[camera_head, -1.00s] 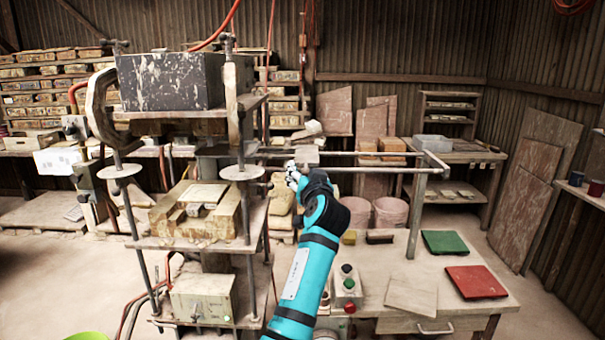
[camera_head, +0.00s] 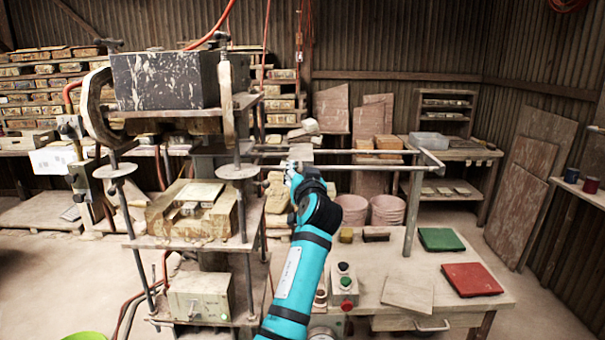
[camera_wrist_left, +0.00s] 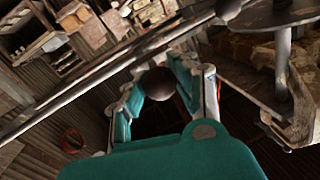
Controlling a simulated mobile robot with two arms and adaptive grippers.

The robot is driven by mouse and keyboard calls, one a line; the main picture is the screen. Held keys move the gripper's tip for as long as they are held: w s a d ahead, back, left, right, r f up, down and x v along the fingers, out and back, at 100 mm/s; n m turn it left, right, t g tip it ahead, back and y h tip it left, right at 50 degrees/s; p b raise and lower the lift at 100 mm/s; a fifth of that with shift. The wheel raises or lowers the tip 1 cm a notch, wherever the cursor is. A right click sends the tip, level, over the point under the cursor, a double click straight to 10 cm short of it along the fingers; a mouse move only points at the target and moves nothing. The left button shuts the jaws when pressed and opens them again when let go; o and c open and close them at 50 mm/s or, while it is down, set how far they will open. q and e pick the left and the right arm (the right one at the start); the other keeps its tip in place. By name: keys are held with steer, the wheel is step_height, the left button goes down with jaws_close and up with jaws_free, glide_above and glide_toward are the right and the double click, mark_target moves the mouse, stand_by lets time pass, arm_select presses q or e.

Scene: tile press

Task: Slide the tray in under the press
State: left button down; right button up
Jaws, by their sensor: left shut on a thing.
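The press stands at the left, with a dark speckled block (camera_head: 165,80) on top and a wooden plate under it. Below the plate, between the posts, a wooden mould (camera_head: 165,215) with a pale slab on it sits on a shelf. I cannot tell which part is the tray. My left gripper (camera_head: 292,168) is right of the press, by the inner end of the rails. In the left wrist view its fingers are shut around a dark round knob (camera_wrist_left: 158,83). What the knob is fixed to is hidden. My right gripper is not in view.
Two thin horizontal rails (camera_head: 370,152) run right from the press to an upright frame (camera_head: 415,205). A workbench below holds a control box with buttons (camera_head: 343,285), a green tile (camera_head: 440,239) and a red tile (camera_head: 472,279). A round metal disc (camera_head: 239,171) sits on a press post.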

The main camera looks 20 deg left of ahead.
mark_target(264, 182)
arm_select(q)
steer(key=a, duration=0.3)
steer(key=s+a+p, duration=0.1)
steer(key=a, duration=0.1)
steer(key=s+a, duration=0.1)
steer(key=a, duration=0.2)
steer(key=shift+s+a+f+p, duration=0.15)
steer(key=shift+s+a+p, duration=0.05)
steer(key=shift+a+p, duration=0.2)
steer(key=shift+d, duration=0.25)
steer(key=c, duration=1.5)
jaws_free()
steer(key=shift+f, duration=0.1)
steer(key=o, duration=0.6)
steer(key=shift+s+a+r, duration=0.2)
steer(key=shift+a, duration=0.05)
steer(key=shift+c, duration=0.2)
steer(key=shift+d, duration=0.25)
steer(key=v, duration=0.7)
steer(key=shift+s, duration=0.2)
